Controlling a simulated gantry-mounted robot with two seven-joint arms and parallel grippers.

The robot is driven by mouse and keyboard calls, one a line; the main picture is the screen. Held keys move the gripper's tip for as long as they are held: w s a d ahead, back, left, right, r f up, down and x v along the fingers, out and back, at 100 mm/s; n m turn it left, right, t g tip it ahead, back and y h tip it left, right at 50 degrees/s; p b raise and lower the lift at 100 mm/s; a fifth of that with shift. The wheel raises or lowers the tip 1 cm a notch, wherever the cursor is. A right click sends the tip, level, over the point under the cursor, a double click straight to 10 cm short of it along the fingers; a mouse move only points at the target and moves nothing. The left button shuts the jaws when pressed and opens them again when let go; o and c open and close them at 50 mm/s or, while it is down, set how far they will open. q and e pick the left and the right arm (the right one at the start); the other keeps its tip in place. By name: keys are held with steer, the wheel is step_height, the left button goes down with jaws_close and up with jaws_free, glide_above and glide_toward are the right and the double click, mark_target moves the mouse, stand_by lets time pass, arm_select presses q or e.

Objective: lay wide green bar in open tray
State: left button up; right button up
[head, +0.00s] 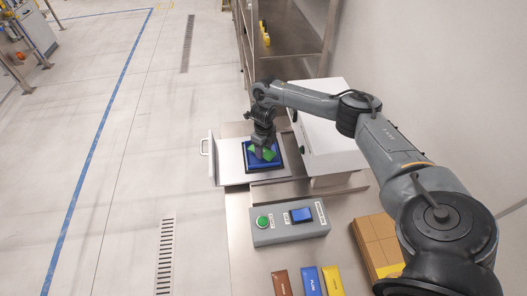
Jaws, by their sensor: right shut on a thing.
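My right gripper (263,153) reaches down over the open tray (265,167), which has a blue floor and a dark rim. It is shut on the green bar (270,155), whose green ends show on both sides of the fingers. The bar is over the blue area; I cannot tell whether it touches the tray floor. The tray sits on a pulled-out metal drawer plate (232,171) with a handle at its left. My left gripper is not in view.
A white machine housing (325,145) stands right of the tray. In front are a grey control box (290,230) with a green button and blue switch, brown (282,283), blue (310,281) and yellow (332,281) bars, and a cardboard box (378,240).

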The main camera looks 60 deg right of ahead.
steer(key=shift+f, duration=0.75)
steer(key=shift+f, duration=0.1)
steer(key=shift+f, duration=0.15)
steer(key=o, duration=1)
steer(key=shift+o, duration=0.2)
